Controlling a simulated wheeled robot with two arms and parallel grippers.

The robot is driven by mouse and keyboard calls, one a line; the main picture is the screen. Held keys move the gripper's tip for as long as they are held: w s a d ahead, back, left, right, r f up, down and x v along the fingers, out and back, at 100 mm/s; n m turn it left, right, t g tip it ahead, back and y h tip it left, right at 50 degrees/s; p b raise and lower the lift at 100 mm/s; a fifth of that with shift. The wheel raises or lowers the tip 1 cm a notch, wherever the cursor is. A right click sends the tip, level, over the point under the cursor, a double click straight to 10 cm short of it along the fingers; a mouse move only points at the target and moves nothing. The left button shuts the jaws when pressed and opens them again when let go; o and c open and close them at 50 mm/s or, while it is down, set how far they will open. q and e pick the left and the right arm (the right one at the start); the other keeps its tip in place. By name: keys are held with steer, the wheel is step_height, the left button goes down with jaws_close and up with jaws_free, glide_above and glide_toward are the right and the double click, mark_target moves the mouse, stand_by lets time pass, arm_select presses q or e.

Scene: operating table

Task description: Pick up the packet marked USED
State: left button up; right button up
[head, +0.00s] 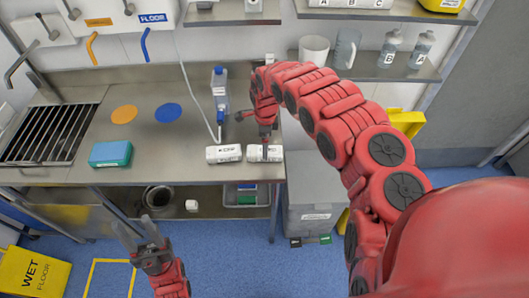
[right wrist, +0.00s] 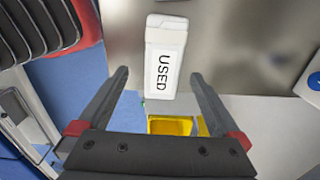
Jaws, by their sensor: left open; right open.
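The packet marked USED (right wrist: 166,55) is white with black letters and shows in the right wrist view. Its near end lies between the spread fingers of my right gripper (right wrist: 160,76), with a gap on both sides. In the head view, my right gripper (head: 265,141) points down over the right-hand white packet (head: 273,156) at the counter's front edge and partly hides it. Another white packet (head: 224,154) lies just left of it; its print is too small to read surely. My left gripper (head: 131,223) is open and empty, low in front of the counter.
The steel counter (head: 180,152) also holds a blue-capped bottle (head: 220,92), a teal box (head: 110,154) and two flat discs. A grey bin (head: 314,205) stands below right. A yellow wet-floor sign (head: 32,273) is at lower left.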

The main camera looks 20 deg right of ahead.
steer(key=shift+w+a+f+p, duration=0.1)
steer(key=shift+w+f+p, duration=0.1)
steer(key=shift+f+p, duration=0.45)
steer(key=shift+f, duration=0.75)
steer(key=shift+w+f, duration=0.1)
steer(key=shift+f, duration=1.15)
steer(key=c, duration=1.4)
